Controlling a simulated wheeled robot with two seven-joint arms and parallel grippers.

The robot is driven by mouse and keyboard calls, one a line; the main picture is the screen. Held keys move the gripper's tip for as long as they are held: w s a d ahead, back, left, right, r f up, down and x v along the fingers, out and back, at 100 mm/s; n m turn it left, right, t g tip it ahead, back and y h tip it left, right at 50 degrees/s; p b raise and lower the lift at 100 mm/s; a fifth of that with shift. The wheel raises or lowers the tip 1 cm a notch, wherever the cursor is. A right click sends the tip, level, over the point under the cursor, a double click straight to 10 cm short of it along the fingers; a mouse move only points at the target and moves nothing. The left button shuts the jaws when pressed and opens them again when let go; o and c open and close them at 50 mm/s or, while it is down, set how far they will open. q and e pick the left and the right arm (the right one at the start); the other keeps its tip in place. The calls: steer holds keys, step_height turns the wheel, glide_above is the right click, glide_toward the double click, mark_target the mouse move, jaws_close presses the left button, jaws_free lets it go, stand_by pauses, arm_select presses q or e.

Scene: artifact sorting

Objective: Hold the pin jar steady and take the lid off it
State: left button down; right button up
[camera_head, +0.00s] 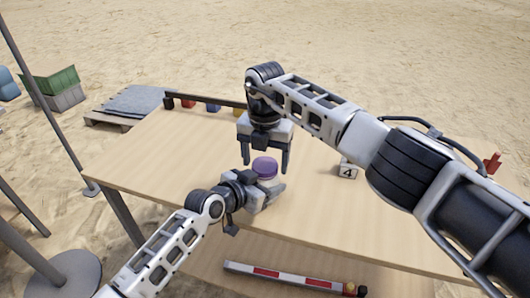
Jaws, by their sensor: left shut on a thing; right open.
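The pin jar (264,178) stands on the wooden table, mostly hidden behind my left gripper. Its purple lid (265,166) is on top. My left gripper (265,186) comes in low from the front left and is shut on the jar. My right gripper (265,163) points down from above, behind and over the jar. Its two fingers are spread apart, one to the left and one to the right of the lid. I cannot tell whether they touch the lid.
A white block marked 4 (347,171) stands to the right on the table (170,160). A dark rail (205,101) with small coloured items runs along the back edge. A red and white striped bar (290,277) lies below the table's front edge. The table's left side is clear.

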steer(key=c, duration=1)
steer(key=shift+n, duration=1.7)
steer(key=o, duration=1.1)
steer(key=shift+c, duration=0.2)
step_height(320, 180, up, 4)
steer(key=shift+r, duration=0.2)
steer(key=shift+c, duration=0.3)
step_height(320, 180, up, 3)
steer(key=shift+r+n, duration=0.2)
steer(key=shift+n, duration=0.3)
steer(key=shift+f, duration=3.9)
